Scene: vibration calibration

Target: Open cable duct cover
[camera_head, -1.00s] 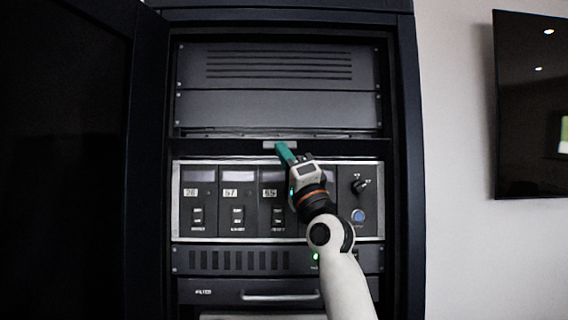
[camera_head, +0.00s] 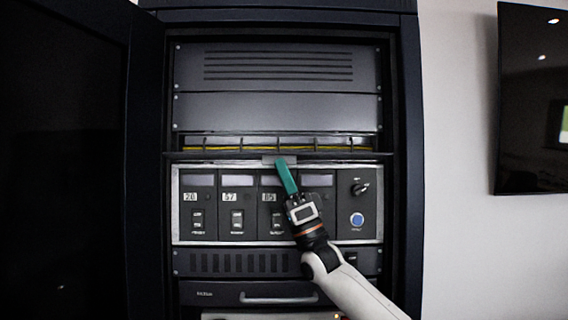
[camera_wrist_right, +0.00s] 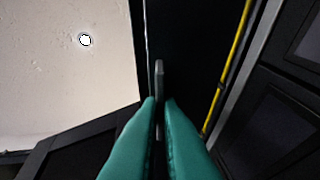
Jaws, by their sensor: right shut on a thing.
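The cable duct cover (camera_head: 215,155) is a dark flap across the rack, below the blank panels. It is tipped outward and down, and a yellow cable (camera_head: 230,149) shows in the duct behind it. My right gripper (camera_head: 281,164) has teal fingers shut on the light grey tab (camera_head: 270,160) at the middle of the cover's front edge. In the right wrist view the two teal fingers (camera_wrist_right: 160,105) pinch a thin grey edge, and the yellow cable (camera_wrist_right: 234,60) runs to the right of them. My left gripper is not in view.
Below the cover is a control panel (camera_head: 225,238) with several switches, a knob and a blue button. A drawer handle (camera_head: 278,299) sits lower. The open cabinet door (camera_head: 65,160) stands at the left. A wall screen (camera_head: 530,100) hangs at the right.

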